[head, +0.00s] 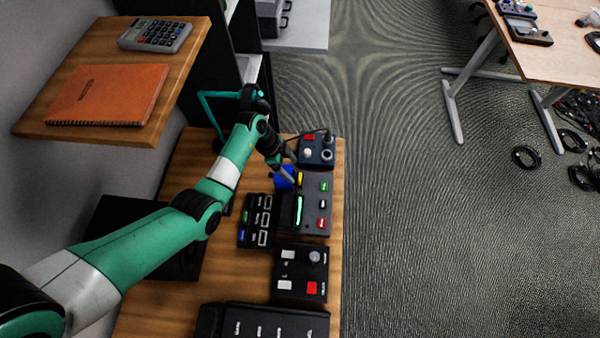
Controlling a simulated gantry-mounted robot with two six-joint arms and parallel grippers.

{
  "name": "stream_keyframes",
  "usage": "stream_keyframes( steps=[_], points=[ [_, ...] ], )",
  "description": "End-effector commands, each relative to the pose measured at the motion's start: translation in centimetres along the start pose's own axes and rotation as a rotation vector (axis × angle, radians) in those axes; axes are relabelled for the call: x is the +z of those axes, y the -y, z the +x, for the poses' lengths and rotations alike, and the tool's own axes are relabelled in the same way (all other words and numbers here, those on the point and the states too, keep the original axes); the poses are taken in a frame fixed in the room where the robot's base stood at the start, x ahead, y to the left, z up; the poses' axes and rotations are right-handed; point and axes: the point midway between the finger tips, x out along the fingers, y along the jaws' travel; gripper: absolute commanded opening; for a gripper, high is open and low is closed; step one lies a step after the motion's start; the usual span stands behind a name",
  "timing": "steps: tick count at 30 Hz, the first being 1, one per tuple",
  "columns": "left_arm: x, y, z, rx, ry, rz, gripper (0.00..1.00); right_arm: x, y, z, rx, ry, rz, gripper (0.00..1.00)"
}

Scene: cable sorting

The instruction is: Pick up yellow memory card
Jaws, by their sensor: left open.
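A small yellow piece, which looks like the yellow memory card (300,178), shows at the upper left of a black panel box (312,227) on the wooden desk. My left gripper (291,168) reaches in over the desk and hangs right beside the yellow card and a blue object (284,181). Its jaws are open. Its fingers partly cover this spot, and I cannot tell whether they touch the card. My right gripper is not in view.
The panel box also carries a bright green strip and coloured buttons. A dark blue box (316,151) stands behind it, a black slotted block (246,236) to its left and a switch box (301,283) in front. A wooden shelf (60,75) overhangs the left side.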

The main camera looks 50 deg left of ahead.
Motion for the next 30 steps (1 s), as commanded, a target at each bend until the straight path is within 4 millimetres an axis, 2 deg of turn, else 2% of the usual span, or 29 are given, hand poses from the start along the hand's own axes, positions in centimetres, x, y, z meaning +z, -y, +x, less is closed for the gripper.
stream_keyframes(
  steps=[1, 8, 15, 18, 24, 26, 30],
  points=[
    [0.1, 0.0, 0.9, 0.001, 0.000, 0.001, 0.80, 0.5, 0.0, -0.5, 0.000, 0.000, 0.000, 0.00],
    [0.0, 0.0, 1.7, 0.000, 0.000, 0.001, 0.80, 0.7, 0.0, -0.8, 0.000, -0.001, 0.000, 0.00],
    [0.2, 0.2, 5.9, 0.001, 0.000, 0.002, 0.80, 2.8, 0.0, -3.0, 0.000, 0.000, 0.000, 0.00],
    [0.1, 0.3, 6.4, -0.001, 0.000, 0.002, 0.80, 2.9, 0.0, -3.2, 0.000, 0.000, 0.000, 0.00],
    [0.0, 0.3, 6.3, -0.002, 0.000, 0.001, 0.80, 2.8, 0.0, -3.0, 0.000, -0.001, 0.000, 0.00],
    [0.0, 0.3, 6.3, -0.002, 0.000, 0.001, 0.71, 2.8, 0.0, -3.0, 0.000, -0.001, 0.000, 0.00],
    [0.0, 0.3, 6.3, -0.001, 0.000, 0.001, 0.46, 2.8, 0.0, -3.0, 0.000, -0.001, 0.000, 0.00]
  ],
)
